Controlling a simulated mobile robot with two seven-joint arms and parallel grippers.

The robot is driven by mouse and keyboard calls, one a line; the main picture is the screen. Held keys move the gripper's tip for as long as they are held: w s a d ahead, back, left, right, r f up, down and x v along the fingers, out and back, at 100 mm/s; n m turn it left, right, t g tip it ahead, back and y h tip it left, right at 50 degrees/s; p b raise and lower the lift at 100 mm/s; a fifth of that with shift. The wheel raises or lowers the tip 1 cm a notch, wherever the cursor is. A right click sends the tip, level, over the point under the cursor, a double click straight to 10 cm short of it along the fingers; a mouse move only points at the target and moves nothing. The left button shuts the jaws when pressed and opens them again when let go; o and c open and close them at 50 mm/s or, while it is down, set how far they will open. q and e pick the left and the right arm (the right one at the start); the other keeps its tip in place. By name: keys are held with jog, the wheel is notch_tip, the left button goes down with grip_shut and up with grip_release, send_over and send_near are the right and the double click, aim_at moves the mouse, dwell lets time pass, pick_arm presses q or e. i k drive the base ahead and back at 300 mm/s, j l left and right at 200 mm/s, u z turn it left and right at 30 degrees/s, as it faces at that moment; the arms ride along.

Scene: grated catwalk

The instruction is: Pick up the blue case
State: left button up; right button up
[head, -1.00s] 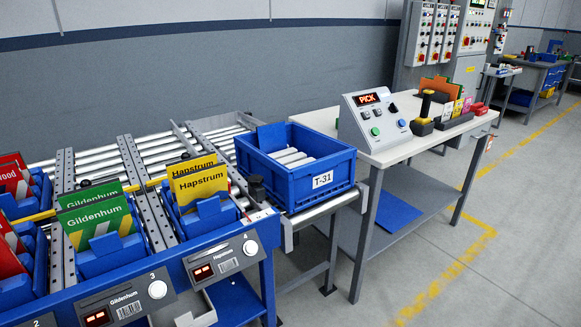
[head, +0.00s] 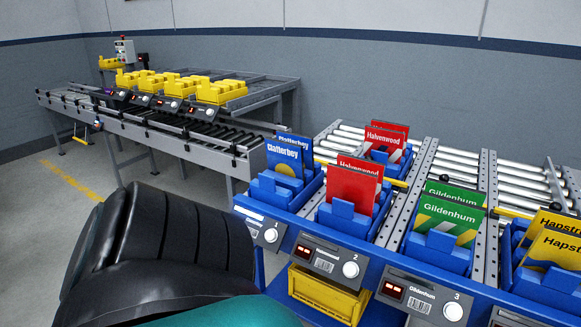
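A blue case (head: 285,160) lettered "Clatterbey" stands upright in a blue holder at the left end of the roller rack in the head view. A second blue case shows partly behind it, its name also reading "Clatterbey". Part of my own arm, black and teal, fills the lower left. Neither of my grippers shows in the view.
Right of the blue case stand red "Halvenwood" cases (head: 352,186), green "Gildenhum" cases (head: 447,218) and yellow "Hapstrum" cases (head: 562,248) in blue holders. A yellow bin (head: 325,295) sits below the rack. A conveyor with yellow bins (head: 222,92) stands back left.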

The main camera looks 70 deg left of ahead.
aim_at(284, 157)
jog(key=k+j, duration=0.1)
jog(key=j, duration=0.3)
jog(key=k+j+z, duration=0.1)
jog(key=j, duration=0.25)
jog(key=k+j, duration=0.15)
jog(key=j, duration=0.25)
jog(key=k+j+z, duration=0.1)
jog(key=j, duration=0.25)
jog(key=k+j, duration=0.2)
jog(key=j, duration=0.15)
jog(key=k+j+z, duration=0.1)
jog(key=j, duration=0.3)
jog(key=k+j, duration=0.2)
jog(key=j, duration=0.15)
